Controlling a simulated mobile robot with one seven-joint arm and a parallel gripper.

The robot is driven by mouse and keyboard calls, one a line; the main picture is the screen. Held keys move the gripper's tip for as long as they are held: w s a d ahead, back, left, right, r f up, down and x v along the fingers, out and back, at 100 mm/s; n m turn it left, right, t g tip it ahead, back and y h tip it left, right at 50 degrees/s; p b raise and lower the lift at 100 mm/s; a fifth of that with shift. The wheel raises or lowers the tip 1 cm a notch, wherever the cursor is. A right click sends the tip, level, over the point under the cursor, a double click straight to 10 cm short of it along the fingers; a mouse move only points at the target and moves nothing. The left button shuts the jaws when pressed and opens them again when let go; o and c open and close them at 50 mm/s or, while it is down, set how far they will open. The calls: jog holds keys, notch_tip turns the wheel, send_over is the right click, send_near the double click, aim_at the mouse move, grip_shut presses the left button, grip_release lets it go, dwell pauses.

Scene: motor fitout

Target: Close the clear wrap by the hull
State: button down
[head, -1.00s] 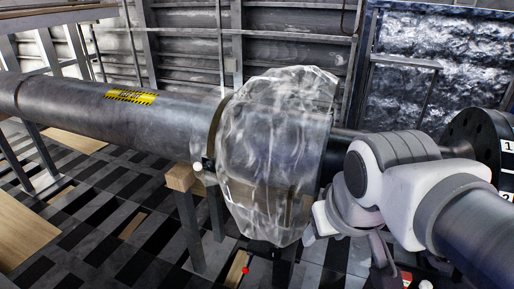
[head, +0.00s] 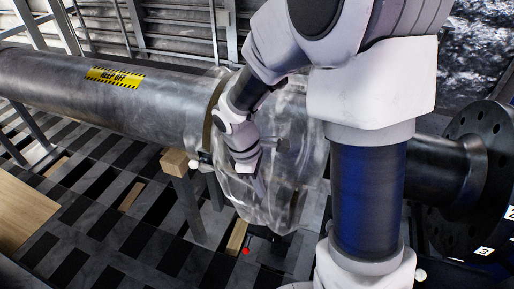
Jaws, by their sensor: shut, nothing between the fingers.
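The clear wrap (head: 290,205) is a crumpled transparent sleeve around the dark pipe, next to a brass-coloured ring (head: 210,125) at its left edge. My arm hides its upper and right parts. My gripper (head: 258,185) is in front of the wrap's left half, pointing down, shut and empty. I cannot tell whether its fingertips touch the wrap. The hull, seen as ribbed metal plating (head: 180,42), stands behind the pipe.
The long grey pipe (head: 130,112) with a yellow warning label (head: 115,77) runs left on stands. A wood-topped support (head: 174,162) stands left of the wrap. A dark bolted flange (head: 478,165) is at the right.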

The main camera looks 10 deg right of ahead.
jog(key=s+d+f, duration=0.1)
jog(key=d+f, duration=0.4)
jog(key=f, duration=0.5)
jog(key=shift+s+d+f+n+p, duration=0.25)
jog(key=shift+s+f+n+p, duration=0.05)
jog(key=shift+s, duration=0.05)
jog(key=shift+d, duration=0.1)
